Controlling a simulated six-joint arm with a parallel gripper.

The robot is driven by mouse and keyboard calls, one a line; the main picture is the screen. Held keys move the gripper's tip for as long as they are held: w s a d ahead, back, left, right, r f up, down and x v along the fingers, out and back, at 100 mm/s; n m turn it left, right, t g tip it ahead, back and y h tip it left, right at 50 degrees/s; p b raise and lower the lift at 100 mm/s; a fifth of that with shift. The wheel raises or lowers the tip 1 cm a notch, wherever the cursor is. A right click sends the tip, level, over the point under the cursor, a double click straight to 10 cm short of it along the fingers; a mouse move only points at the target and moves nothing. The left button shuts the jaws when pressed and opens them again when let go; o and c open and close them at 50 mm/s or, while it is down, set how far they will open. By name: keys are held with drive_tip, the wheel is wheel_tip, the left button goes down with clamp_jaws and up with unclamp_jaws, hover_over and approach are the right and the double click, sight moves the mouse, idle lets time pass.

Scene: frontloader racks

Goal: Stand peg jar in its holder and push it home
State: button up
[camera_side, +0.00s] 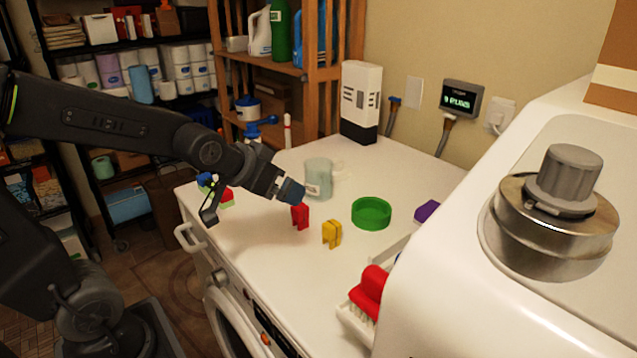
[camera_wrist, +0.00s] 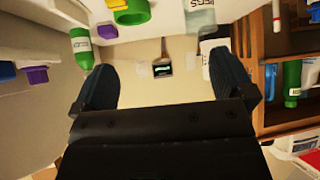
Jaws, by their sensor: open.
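The peg jar (camera_side: 319,178) is a pale translucent jar with a label, upright on the white top. It also shows at the top edge of the wrist view (camera_wrist: 200,15), partly cut off. A green ring-shaped holder (camera_side: 371,213) lies on the white top to the right of and nearer than the jar, and looks empty. It shows at the top of the wrist view too (camera_wrist: 132,14). My gripper (camera_side: 291,192) is left of the jar in the side view, above the top. Its two fingers (camera_wrist: 165,75) are spread, with nothing between them.
A red peg (camera_side: 299,216) and a yellow peg (camera_side: 332,233) stand near the front edge. A purple object (camera_side: 427,211) and a red-topped brush (camera_side: 370,288) lie to the right, beside the large white machine (camera_side: 450,270). A white box (camera_side: 361,100) stands at the back.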

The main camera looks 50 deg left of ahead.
drive_tip(key=w+a+f+n+t+y, duration=0.2)
drive_tip(key=w+a+f+t, duration=0.1)
drive_tip(key=w+a, duration=0.55)
approach(325, 164)
drive_tip(key=w+f, duration=0.1)
drive_tip(key=w, duration=0.1)
drive_tip(key=shift+a+x, duration=0.15)
drive_tip(key=shift+x, duration=1.15)
drive_tip(key=shift+a+x, duration=0.1)
drive_tip(key=shift+x, duration=1.15)
drive_tip(key=shift+s+f, duration=0.1)
drive_tip(key=shift+s, duration=0.1)
drive_tip(key=shift+c, duration=0.3)
drive_tip(key=shift+t, duration=0.3)
drive_tip(key=c, duration=0.9)
